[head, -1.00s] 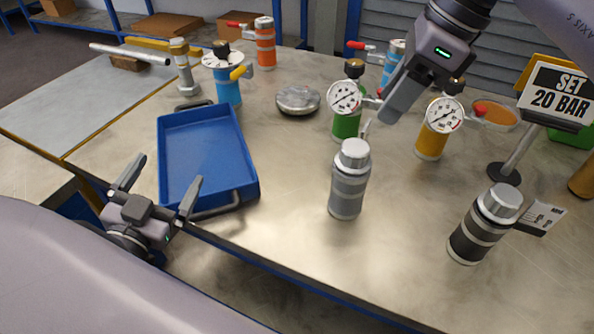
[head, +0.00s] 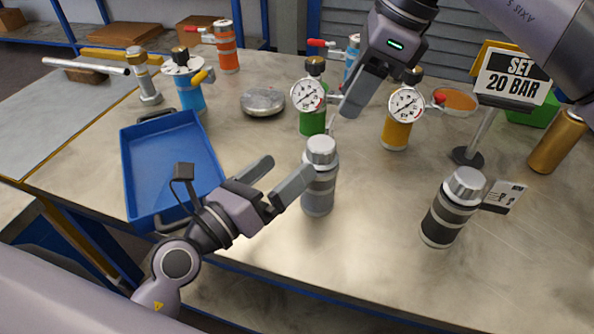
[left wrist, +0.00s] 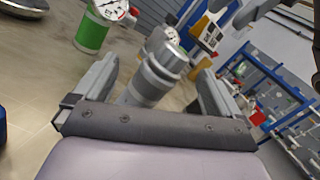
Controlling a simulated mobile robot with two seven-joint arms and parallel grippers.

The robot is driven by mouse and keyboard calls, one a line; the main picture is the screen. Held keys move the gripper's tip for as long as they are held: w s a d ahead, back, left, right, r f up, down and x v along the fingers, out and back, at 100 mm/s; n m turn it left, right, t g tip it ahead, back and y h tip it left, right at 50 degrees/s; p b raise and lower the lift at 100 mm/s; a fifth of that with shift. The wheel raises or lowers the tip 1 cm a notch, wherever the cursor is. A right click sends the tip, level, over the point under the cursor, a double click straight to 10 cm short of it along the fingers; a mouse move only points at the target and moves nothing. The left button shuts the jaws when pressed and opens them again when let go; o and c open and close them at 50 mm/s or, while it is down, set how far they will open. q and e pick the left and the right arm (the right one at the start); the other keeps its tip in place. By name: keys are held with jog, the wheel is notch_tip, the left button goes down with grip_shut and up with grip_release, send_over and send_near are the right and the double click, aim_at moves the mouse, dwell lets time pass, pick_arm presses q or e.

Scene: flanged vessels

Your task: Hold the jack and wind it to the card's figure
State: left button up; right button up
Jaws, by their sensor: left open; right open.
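A grey cylinder with a ribbed silver cap (head: 319,178) stands upright near the front of the bench; I take it to be the jack. My left gripper (head: 287,171) is open just left of it, fingers pointing at it. In the left wrist view the cylinder (left wrist: 152,80) shows between the open fingers. A card (head: 513,77) reads "SET 20 BAR". White dial gauges sit on a green vessel (head: 312,122) and an amber vessel (head: 397,133); their needle readings are too small to tell. My right gripper (head: 354,106) is open above the bench between these vessels.
A blue tray (head: 130,177) lies at the left. A black-banded cylinder (head: 441,222) stands at the front right beside a small label. Blue (head: 188,95) and orange (head: 228,55) vessels and a round metal lid (head: 263,102) are behind. Bare bench lies between the two front cylinders.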

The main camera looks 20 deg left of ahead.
aim_at(306, 198)
pick_arm(q)
jog(key=d+f+m, duration=0.1)
jog(key=f+m, duration=0.1)
jog(key=f, duration=0.1)
jog(key=w+d+f+m+g, duration=0.1)
jog(key=f, duration=0.2)
jog(key=w+d+f+m, duration=0.1)
jog(key=f+m, duration=0.1)
jog(key=shift+f+m, duration=0.3)
jog(key=shift+f, duration=0.1)
jog(key=x, duration=0.5)
jog(key=shift+d, duration=0.1)
jog(key=shift+x, duration=0.9)
jog(key=c, duration=1.7)
jog(key=shift+o, duration=0.2)
